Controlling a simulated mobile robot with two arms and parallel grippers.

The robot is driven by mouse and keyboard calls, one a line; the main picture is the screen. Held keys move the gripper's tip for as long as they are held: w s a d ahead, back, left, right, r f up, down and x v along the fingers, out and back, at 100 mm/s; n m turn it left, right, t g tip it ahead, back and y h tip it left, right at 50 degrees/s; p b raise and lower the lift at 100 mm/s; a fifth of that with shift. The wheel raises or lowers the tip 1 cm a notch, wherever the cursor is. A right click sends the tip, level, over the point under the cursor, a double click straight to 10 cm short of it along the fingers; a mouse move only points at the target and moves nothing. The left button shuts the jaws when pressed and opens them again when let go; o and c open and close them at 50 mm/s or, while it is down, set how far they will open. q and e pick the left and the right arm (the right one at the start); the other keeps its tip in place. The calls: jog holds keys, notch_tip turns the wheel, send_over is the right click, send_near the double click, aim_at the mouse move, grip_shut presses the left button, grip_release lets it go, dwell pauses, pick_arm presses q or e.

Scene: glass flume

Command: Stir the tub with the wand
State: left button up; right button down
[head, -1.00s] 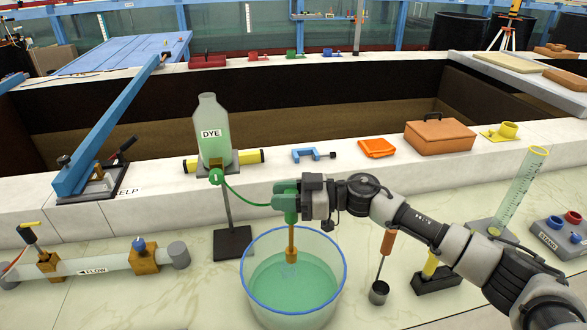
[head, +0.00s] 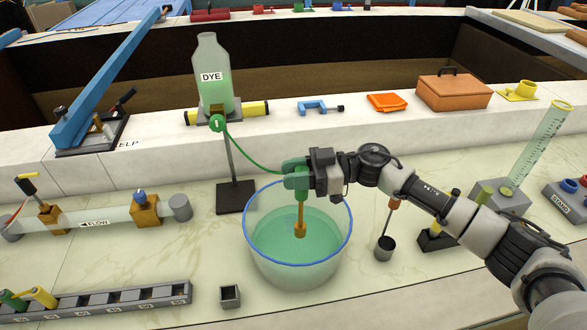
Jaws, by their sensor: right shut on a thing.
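The tub (head: 262,262) is a clear round vessel with a blue rim, partly filled with green liquid, at the middle of the counter. My right gripper (head: 297,178) is above the tub's far rim, shut on the wand (head: 300,215). My left gripper is not in view.
A dye bottle (head: 213,75) on a dark-based stand (head: 235,197) is behind the tub, its green tube running toward my gripper. A small dark square cup (head: 230,296) and a slotted rack (head: 120,300) are front left.

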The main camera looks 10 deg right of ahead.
notch_tip(320, 180, down, 14)
jog(key=b, duration=0.6)
jog(key=shift+r+b, duration=0.25)
jog(key=shift+b, duration=0.05)
dwell(0.4)
